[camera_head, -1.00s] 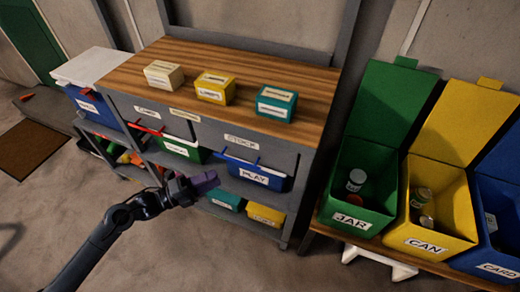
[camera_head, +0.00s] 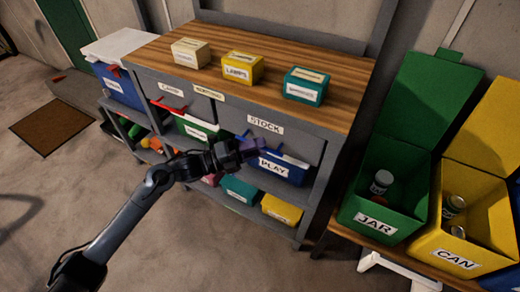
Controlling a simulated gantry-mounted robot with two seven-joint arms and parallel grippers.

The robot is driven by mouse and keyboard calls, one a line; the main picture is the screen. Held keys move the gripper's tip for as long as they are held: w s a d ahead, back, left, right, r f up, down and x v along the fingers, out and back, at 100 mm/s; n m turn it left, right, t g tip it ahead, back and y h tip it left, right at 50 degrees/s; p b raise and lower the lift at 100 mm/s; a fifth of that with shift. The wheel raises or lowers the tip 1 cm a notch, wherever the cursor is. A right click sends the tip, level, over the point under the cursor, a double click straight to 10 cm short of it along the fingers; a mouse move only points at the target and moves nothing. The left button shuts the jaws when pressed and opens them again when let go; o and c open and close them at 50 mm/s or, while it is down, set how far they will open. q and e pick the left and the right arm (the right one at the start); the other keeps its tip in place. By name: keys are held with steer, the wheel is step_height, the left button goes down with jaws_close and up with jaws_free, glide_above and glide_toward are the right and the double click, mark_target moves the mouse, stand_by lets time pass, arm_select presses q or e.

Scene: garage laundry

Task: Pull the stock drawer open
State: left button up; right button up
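The stock drawer (camera_head: 308,147) is a grey front with a white STOCK label, at the right under the wooden worktop of the grey bench. It appears closed, flush with the bench. My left gripper (camera_head: 256,148) has purple fingertips and is in front of the drawer's lower left part, just below the label. It overlaps the upper edge of the blue PLAY bin in the picture. Whether it touches the drawer, and the gap between its fingers, cannot be made out. My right gripper is not in view.
The blue PLAY bin (camera_head: 286,171) sits directly under the drawer. Beige, yellow LAMPS (camera_head: 242,68) and teal boxes stand on the worktop (camera_head: 300,58). A green JAR bin (camera_head: 385,215) and yellow CAN bin stand at right. The floor in front of the bench is clear.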

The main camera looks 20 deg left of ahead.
arm_select(q)
steer(key=shift+w+d+r, duration=0.15)
steer(key=shift+w+d, duration=0.3)
steer(key=shift+d, duration=0.05)
steer(key=shift+s, duration=0.1)
steer(key=shift+c, duration=0.3)
jaws_close()
